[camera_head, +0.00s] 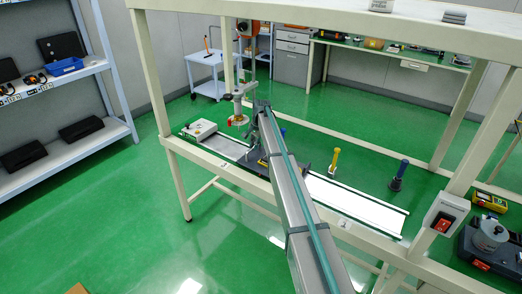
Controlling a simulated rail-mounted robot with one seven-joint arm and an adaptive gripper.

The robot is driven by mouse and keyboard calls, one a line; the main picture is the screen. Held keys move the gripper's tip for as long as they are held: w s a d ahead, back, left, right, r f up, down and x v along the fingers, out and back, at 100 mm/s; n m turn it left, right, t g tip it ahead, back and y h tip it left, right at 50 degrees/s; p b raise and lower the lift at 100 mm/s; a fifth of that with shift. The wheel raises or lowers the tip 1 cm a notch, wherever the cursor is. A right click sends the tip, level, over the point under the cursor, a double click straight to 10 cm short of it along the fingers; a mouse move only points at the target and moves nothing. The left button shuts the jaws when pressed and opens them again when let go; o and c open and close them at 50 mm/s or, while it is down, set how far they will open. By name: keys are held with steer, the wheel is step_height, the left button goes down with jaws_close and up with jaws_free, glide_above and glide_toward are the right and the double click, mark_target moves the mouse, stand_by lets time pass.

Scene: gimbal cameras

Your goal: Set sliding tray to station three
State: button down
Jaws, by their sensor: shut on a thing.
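A long pale rail (352,200) runs across the bench from back left to front right. The sliding tray (254,163), a dark plate with yellow bits, sits on the rail left of its middle, partly hidden behind my arm. My gripper (251,137) is small and dark at the far end of my grey arm, low over the tray. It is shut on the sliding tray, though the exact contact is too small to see. Small label plates mark the bench's front edge, one of them near the right (343,223); their numbers cannot be read.
A column with a round head (238,105) stands close behind my gripper. A yellow-topped post (335,159) and a blue post (398,177) stand behind the rail. The bench frame (156,80) surrounds the work area.

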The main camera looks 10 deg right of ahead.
steer(key=c, duration=1.2)
jaws_free()
steer(key=r, duration=0.4)
steer(key=s+d+r, duration=0.1)
steer(key=r, duration=0.6)
steer(key=shift+s+d+r, duration=0.35)
steer(key=shift+d+r, duration=0.05)
